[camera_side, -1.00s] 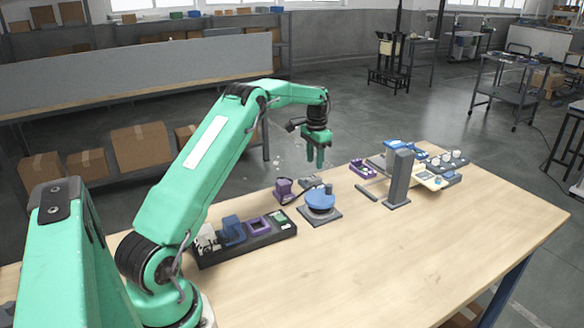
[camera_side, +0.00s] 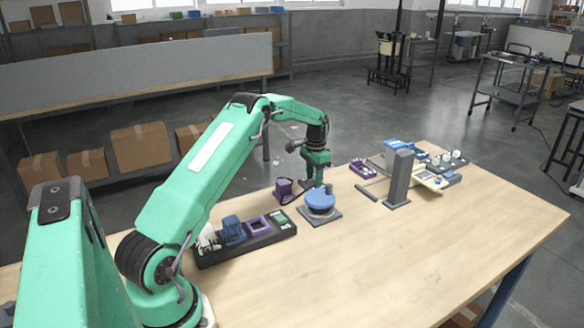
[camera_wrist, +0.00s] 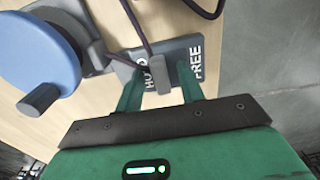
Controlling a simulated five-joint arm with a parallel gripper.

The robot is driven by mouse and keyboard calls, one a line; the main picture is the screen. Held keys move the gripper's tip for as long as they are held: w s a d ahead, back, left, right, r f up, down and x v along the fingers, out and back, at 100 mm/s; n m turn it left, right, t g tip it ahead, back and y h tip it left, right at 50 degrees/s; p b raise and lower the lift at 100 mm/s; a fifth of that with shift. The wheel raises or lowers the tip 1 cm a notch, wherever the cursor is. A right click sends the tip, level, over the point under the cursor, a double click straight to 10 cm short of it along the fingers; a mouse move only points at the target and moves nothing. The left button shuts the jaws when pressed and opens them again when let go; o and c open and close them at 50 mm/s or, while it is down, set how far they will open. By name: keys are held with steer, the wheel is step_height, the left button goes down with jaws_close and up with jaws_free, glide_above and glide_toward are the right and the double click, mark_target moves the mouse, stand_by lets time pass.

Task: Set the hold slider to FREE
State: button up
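The hold slider is a dark grey block (camera_wrist: 127,66) with white HOLD and FREE lettering, seen in the wrist view. Its grey upright knob (camera_wrist: 158,72) stands at the HOLD lettering and hides part of it; FREE is at the right end. My gripper (camera_wrist: 158,88) is open, its two green fingers on either side of the knob with gaps to both. In the side view my gripper (camera_side: 315,180) is low over the slider, behind the blue dial, and largely hides the slider. Whether the fingertips touch the block I cannot tell.
A blue dial with a dark handle (camera_side: 320,200) sits close to the slider, also in the wrist view (camera_wrist: 38,50). A purple block (camera_side: 284,190) with a dark cable is to its left. A grey post (camera_side: 398,178) stands right. The table's front is clear.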

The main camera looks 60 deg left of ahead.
jaws_close()
steer(key=shift+a, duration=1.6)
jaws_free()
steer(key=shift+a, duration=0.1)
steer(key=shift+o, duration=0.2)
steer(key=shift+r, duration=0.15)
